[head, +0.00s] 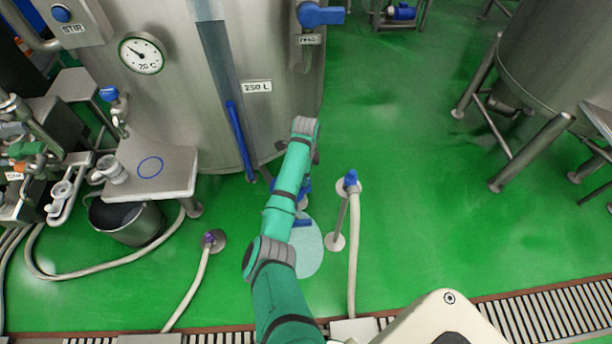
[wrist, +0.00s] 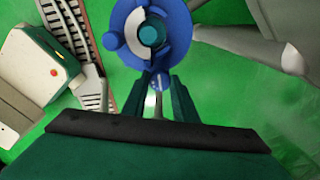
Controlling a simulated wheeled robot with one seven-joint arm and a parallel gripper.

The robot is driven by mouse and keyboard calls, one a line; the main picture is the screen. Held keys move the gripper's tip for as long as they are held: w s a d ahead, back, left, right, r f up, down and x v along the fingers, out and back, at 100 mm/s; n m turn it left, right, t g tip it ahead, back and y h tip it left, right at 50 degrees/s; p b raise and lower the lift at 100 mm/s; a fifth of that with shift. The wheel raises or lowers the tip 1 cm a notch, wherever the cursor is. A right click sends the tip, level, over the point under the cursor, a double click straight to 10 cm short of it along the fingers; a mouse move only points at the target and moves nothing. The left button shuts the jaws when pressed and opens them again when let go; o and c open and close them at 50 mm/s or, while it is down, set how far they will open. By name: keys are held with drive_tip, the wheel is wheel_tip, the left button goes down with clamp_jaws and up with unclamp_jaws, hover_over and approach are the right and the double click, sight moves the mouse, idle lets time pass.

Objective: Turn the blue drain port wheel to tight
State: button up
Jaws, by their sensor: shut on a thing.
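The blue drain port wheel (wrist: 124,20) shows at the top of the wrist view, with a white crescent on its face, a teal hub and a small knob at its left rim. My gripper (wrist: 156,80) reaches to the wheel's lower rim and is shut on it; the exact contact at the fingertips is hard to see. In the head view my arm covers most of this spot, and the gripper is hidden. Blue parts (head: 306,186) show beside the forearm in front of the big tank; I cannot tell which of them is the wheel.
The steel 250 L tank (head: 180,100) stands behind. A post with a blue-topped hose (head: 351,182) stands close right of my arm. A steel bench (head: 150,180) and bucket (head: 125,222) are left. Green floor (head: 420,170) is free to the right. A drain grate (head: 550,310) runs along the front.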

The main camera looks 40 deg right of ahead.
drive_tip(key=o, duration=1)
drive_tip(key=shift+o, duration=0.2)
drive_tip(key=shift+r, duration=0.1)
wheel_tip(320, 180, up, 11)
drive_tip(key=shift+w+f, duration=0.1)
drive_tip(key=shift+f, duration=0.1)
